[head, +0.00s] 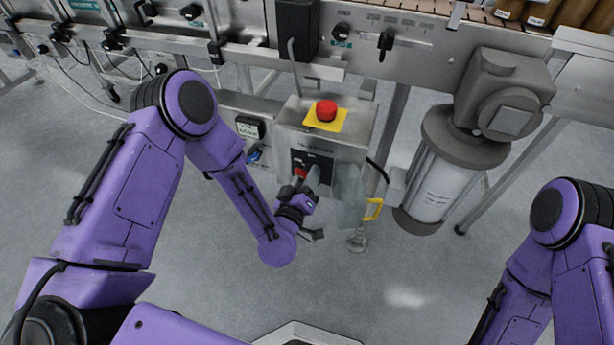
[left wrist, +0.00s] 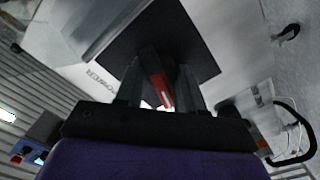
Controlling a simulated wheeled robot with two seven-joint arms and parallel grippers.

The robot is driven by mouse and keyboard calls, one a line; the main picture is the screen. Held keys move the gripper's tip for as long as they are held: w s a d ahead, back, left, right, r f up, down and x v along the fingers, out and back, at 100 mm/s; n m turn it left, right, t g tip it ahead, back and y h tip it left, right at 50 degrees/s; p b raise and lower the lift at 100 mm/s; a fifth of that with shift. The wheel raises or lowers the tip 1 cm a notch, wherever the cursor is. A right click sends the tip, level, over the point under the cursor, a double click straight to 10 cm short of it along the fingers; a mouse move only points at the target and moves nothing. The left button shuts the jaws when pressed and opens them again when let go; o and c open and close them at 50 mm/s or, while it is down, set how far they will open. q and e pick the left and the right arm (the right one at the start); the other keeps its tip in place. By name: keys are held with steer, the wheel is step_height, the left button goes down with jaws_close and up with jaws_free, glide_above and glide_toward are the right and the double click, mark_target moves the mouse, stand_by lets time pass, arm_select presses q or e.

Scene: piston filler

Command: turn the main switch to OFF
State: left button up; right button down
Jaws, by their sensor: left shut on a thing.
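The main switch is a red handle (left wrist: 158,82) on a black plate (left wrist: 196,50) on the front of a grey control box (head: 345,148). In the head view a bit of the red handle (head: 300,173) shows beside my left gripper (head: 308,178). In the left wrist view the left gripper (left wrist: 162,88) has its two fingers on either side of the red handle, shut on it. The word POWER shows on the box beside the plate. The switch's position marks are too small or hidden to read. My right gripper is out of view; only part of my right arm shows.
A red emergency button (head: 326,110) on a yellow plate sits on top of the box. The conveyor frame (head: 420,55) runs behind. The floor in front is clear.

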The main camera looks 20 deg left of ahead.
arm_select(q)
steer(key=shift+a, duration=0.1)
stand_by(0.3)
steer(key=o, duration=1.1)
steer(key=shift+c, duration=0.2)
steer(key=s, duration=1)
steer(key=shift+s+a, duration=0.15)
steer(key=shift+s, duration=0.15)
steer(key=shift+c, duration=0.2)
